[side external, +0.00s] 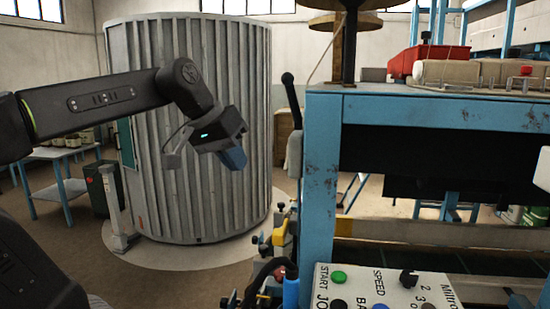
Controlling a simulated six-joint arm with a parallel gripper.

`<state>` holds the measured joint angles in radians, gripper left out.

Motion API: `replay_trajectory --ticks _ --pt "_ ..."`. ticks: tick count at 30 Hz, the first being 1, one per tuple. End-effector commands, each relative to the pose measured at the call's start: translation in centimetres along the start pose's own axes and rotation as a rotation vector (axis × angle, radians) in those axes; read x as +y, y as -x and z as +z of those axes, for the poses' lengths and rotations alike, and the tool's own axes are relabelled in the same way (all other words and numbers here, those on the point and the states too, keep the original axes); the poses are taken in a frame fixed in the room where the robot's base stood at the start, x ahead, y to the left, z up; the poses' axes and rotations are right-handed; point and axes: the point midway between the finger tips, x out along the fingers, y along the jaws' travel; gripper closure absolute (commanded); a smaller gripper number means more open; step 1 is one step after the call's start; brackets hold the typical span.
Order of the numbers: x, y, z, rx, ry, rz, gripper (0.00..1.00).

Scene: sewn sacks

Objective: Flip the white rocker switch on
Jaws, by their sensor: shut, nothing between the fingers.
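My gripper (233,158) hangs at the end of my black arm at upper left centre, in the air in front of a ribbed grey cylinder. Its blue-tipped end points down and to the right. It is shut and holds nothing. A white control panel (345,290) with printed labels lies at the bottom, well below and to the right of my gripper. It bears a green button (338,277) by the word START, a black knob (408,278) and other partly cut-off controls. I cannot make out a white rocker switch in this view.
A blue machine frame (321,180) rises behind the panel, with a black lever (290,95) on its left. The ribbed cylinder (190,120) stands behind my arm. A red bin (420,60) sits on top of the machine. Open air lies between my gripper and the frame.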

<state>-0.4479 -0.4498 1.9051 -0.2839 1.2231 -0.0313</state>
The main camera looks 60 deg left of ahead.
Motion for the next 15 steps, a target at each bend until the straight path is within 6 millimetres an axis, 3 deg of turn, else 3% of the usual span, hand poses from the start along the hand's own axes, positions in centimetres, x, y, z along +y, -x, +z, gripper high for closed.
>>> replay_trajectory --ticks 1,6,15 --pt "-0.6 1.1 -1.8 0.011 0.048 0.006 1.00" --pt "-1.6 3.8 -5.4 0.034 0.140 0.037 1.00" --pt "-2.1 5.2 -6.9 0.047 0.178 0.053 1.00"
